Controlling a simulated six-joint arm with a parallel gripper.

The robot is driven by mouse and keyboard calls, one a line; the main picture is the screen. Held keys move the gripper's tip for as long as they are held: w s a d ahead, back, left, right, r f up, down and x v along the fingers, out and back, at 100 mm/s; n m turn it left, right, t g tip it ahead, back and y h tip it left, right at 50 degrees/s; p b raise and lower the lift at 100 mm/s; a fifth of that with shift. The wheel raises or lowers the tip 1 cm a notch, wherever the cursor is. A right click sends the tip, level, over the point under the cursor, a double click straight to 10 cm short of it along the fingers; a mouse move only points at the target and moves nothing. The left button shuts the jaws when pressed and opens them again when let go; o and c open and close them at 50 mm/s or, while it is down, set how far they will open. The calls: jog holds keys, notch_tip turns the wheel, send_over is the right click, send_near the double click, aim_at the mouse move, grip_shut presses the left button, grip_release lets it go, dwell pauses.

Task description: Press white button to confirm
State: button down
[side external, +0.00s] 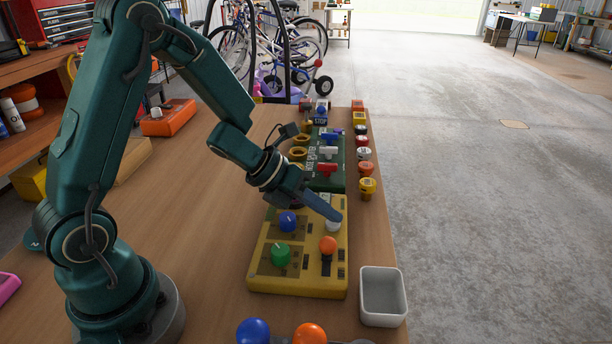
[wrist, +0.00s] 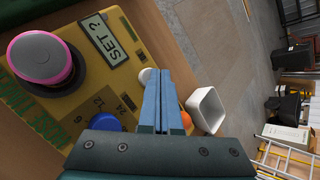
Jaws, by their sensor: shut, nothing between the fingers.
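The white button (side external: 333,226) is on the upper right of the yellow control box (side external: 300,287), partly covered by my gripper. My gripper (side external: 338,217) is shut and empty, its fingertips over the white button in the side view; I cannot tell whether they touch it. In the wrist view the closed blue fingers (wrist: 159,76) point at the white button (wrist: 146,75), which shows just left of the tips.
The box carries a blue knob (side external: 288,221), a green knob (side external: 281,254) and an orange ball-topped lever (side external: 327,245). A green box with switches (side external: 328,165) stands behind. A white bin (side external: 383,300) is at the front right, by the table edge. Several small buttons line the right edge.

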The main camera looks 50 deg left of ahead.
aim_at(327, 224)
jog(key=shift+f, duration=0.3)
jog(key=shift+r, duration=0.1)
dwell(0.3)
jog(key=shift+r, duration=0.85)
jog(key=shift+r, duration=2.5)
